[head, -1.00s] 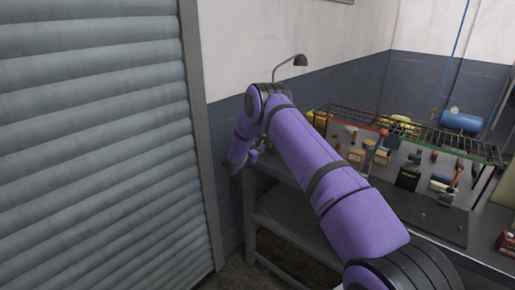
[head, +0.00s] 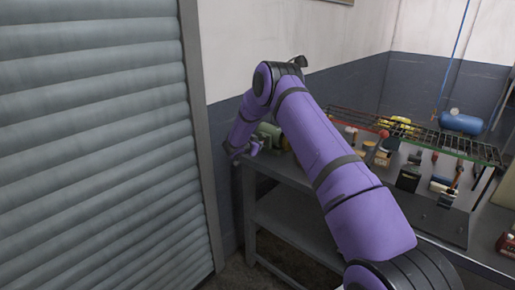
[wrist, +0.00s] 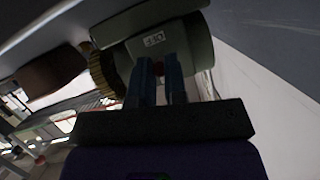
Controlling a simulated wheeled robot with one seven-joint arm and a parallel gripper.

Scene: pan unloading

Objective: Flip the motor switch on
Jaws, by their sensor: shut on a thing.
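The motor is a grey-green rounded body at the left end of the workbench in the head view (head: 268,133), partly hidden by my arm. In the wrist view the motor (wrist: 190,42) fills the upper middle, with a small white label (wrist: 153,40) whose lettering appears upside down and hard to read. A small reddish switch (wrist: 158,68) shows between my fingertips, mostly hidden by them. My gripper (wrist: 160,72) is shut on this switch, its two dark fingers against the motor's side. In the head view my gripper (head: 250,150) is small, just left of the motor.
The grey workbench (head: 290,172) runs to the right, with a tool board and wire rack (head: 440,137) holding several tools. A blue tank (head: 461,122) stands behind. A roller shutter (head: 95,150) is at left. In the wrist view a brass-coloured ridged ring (wrist: 100,70) adjoins the motor.

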